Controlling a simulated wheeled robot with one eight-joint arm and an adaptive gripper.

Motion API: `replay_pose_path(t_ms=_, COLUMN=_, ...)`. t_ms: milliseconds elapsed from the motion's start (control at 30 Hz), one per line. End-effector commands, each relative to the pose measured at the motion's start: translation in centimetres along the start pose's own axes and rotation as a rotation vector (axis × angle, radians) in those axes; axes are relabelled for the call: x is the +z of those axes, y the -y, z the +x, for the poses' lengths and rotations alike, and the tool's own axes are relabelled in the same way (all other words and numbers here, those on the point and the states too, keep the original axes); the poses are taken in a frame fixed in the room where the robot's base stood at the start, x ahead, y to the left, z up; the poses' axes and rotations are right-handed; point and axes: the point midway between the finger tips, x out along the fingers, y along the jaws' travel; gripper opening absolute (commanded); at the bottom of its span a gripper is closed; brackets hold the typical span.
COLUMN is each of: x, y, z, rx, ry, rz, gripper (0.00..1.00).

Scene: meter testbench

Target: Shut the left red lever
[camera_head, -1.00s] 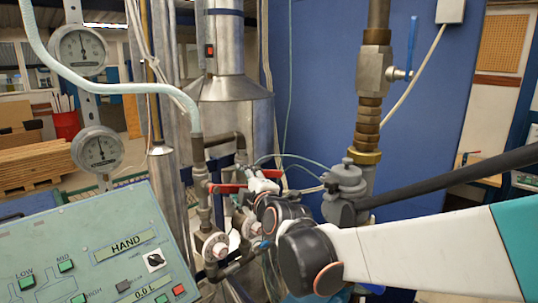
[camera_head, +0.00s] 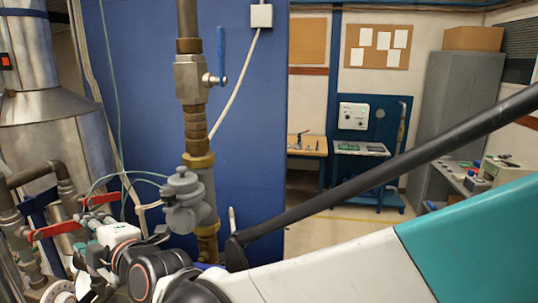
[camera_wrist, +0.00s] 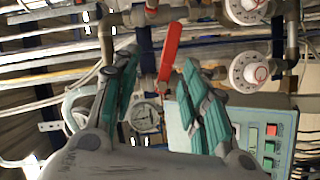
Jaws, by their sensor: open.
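Two red levers sit on the pipework at the left of the head view: a nearer left one (camera_head: 55,230) and one farther back to the right (camera_head: 103,199). My gripper is close beside them, its fingers hard to make out there. In the wrist view my gripper (camera_wrist: 160,88) is open, with green-padded fingers spread left and right. A red lever (camera_wrist: 169,58) shows in the gap between the fingertips, with no clear contact. Which of the two levers this is, I cannot tell for certain. A bit of red (camera_wrist: 152,5) shows at the wrist view's top edge.
White round dials (camera_wrist: 243,72) sit on pipes right of the fingers. A control panel (camera_wrist: 262,130) and a gauge (camera_wrist: 145,117) lie beyond. A brass-fitted pipe with a blue-handled valve (camera_head: 192,75) stands right of the levers. Open floor (camera_head: 330,235) shows farther right.

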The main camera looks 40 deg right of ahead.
Motion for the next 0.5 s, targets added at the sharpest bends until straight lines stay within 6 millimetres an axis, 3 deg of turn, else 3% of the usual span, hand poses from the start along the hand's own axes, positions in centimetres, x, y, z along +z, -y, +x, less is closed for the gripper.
replay_pose_path(t_ms=500, x=0.4, y=-0.3, z=-3.1, rx=0.002, ry=0.007, rz=0.0, gripper=0.41)
